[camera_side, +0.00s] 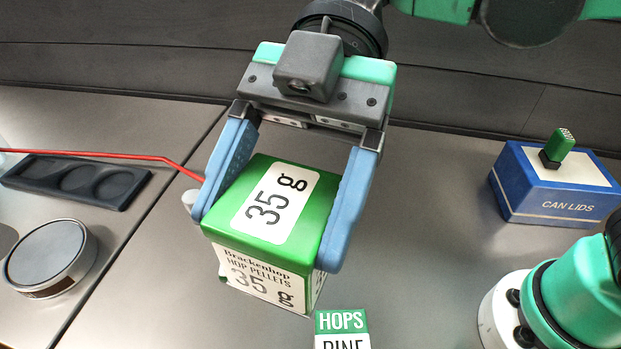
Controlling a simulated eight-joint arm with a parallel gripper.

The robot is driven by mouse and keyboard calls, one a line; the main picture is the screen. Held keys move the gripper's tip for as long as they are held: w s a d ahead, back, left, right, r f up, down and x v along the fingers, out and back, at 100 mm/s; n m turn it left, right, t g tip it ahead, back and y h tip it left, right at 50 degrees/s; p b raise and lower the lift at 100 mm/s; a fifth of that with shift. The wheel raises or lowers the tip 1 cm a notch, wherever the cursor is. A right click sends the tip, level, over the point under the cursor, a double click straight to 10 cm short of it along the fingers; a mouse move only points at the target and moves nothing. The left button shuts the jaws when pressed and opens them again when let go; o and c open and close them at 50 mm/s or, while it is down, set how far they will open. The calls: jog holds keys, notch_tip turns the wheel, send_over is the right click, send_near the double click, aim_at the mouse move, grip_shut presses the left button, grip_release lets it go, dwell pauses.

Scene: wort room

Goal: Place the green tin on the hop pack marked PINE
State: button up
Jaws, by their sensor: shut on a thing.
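The green tin (244,240) is box-shaped, with a green top, a white "35 g" label and pale printed sides reading "Brackenhop Hop Pellets". My gripper (268,222) is shut on it, with one blue finger along its left side and the other along its right. The tin looks roughly upright; its clearance above the bench is hard to judge. Most of the pack is cut off by the frame.
A blue "CAN LIDS" box (545,207) with a small green-and-black item (558,147) on it stands at right. At left are a round grey-lidded tin (48,255), a black tray with round hollows (128,196) and a red rod (100,154). Bench between is clear.

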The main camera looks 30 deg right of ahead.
jog(key=shift+s+d+r+n+g+h, duration=0.6)
jog(key=shift+s+d+r+n, duration=0.1)
jog(key=shift+s+r+n, duration=0.1)
jog(key=shift+d+f, duration=0.15)
jog(key=shift+f, duration=0.2)
send_over(317, 348)
notch_tip(317, 348, down, 19)
jog(key=shift+f, duration=0.1)
jog(key=o, duration=1.4)
